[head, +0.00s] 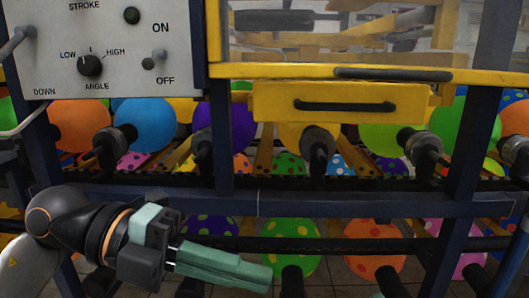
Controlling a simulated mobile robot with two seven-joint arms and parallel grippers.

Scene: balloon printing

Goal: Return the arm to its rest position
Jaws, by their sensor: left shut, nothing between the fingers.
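My left gripper (268,278) reaches in from the lower left of the head view. Its green fingers are closed together and point to the right and slightly down. Nothing shows between them. The gripper is in front of the lower part of the balloon machine, below its dark blue crossbar (330,204). It overlaps a green polka-dot balloon (293,242) in the picture; whether they touch cannot be told. My right gripper is not in view.
A control panel (110,40) with ON, OFF and an angle knob (89,65) is at the upper left. A yellow drawer-like front (400,100) with a dark handle (345,106) is at the middle. Several balloons on black holders fill the machine. Tiled floor shows below.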

